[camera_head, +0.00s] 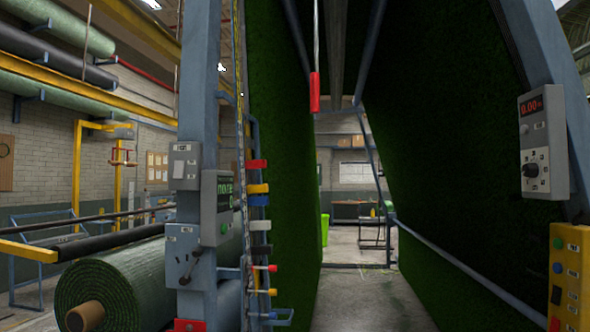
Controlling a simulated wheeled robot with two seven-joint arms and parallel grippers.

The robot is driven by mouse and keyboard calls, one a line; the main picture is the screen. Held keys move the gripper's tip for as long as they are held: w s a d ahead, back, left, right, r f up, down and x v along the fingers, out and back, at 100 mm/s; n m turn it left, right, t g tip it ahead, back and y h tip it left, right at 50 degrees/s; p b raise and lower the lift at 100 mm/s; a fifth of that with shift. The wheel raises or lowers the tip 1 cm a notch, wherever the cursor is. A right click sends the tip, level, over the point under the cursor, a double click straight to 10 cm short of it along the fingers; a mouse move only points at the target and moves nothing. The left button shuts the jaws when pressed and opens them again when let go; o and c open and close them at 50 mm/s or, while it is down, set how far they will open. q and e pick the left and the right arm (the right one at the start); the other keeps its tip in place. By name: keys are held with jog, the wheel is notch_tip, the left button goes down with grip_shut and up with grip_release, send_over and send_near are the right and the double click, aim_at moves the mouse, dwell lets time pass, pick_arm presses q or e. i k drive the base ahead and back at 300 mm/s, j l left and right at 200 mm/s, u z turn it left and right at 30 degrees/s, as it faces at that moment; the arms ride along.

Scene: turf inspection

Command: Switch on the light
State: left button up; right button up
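No lit lamp can be made out above the turf frame. A red pull handle (314,92) hangs upright on a thin pale cord in the gap between the turf sheets. On the left blue post are a small grey box (185,165), a display box with green characters (216,207) and a grey lever box (183,255). On the right post, a control box (544,142) has a red numeric display and a round knob. Below it, a yellow panel (571,275) carries coloured buttons. I cannot tell which control works the light. Neither gripper is in view.
Green turf sheets (272,150) stand on both sides of a clear concrete aisle (365,300). A large turf roll (120,285) lies at the lower left. Several coloured clips (257,188) line the left frame. A bench (352,212) stands at the back.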

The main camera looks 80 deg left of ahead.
aim_at(179, 165)
jog(key=u, duration=3.35)
